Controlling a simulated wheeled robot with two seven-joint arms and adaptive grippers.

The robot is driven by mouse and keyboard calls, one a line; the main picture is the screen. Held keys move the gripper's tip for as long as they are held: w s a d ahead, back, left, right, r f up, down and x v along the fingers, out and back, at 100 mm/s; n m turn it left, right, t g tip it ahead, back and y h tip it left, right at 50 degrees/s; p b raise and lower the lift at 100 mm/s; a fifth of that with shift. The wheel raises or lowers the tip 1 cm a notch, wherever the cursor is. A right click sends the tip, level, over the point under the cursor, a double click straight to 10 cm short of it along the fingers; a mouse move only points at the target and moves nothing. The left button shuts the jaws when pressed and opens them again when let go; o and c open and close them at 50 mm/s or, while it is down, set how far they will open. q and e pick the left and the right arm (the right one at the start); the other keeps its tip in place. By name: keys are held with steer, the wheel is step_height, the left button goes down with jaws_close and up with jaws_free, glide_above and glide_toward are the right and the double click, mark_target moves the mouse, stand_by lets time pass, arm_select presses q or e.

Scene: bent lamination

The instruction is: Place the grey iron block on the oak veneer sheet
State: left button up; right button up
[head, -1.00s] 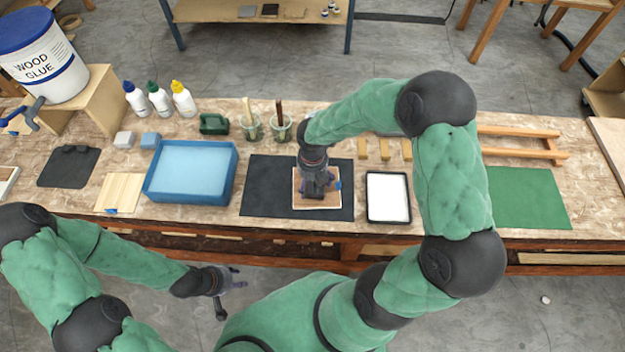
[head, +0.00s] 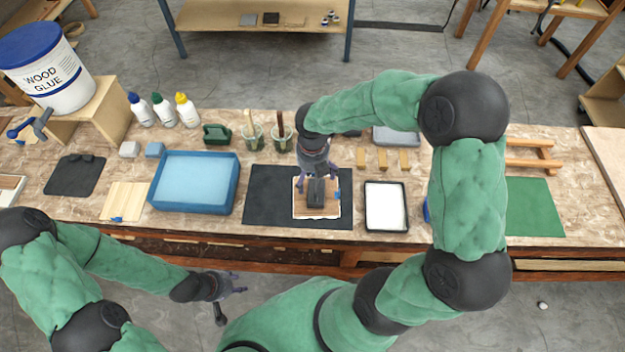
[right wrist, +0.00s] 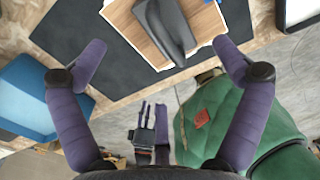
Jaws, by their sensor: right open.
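The grey iron block (head: 316,191) rests on the oak veneer sheet (head: 300,209), which lies on a black mat (head: 262,190). In the right wrist view the block (right wrist: 172,28) sits on the brown sheet (right wrist: 143,45), with pale layers at the sheet's edge. My right gripper (head: 317,177) is just behind and above the block. In the right wrist view its fingers are spread wide and empty, apart from the block. My left gripper (head: 238,284) hangs in front of the table, away from everything; its finger opening is too small to tell.
A blue tray (head: 155,207) stands left of the mat and a white-filled black tray (head: 387,228) right of it. Brush cups (head: 253,136), wood blocks (head: 382,160) and glue bottles (head: 163,110) stand behind. A green mat (head: 535,207) lies at the right.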

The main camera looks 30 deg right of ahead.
step_height(320, 180, up, 3)
steer(key=shift+f, duration=0.2)
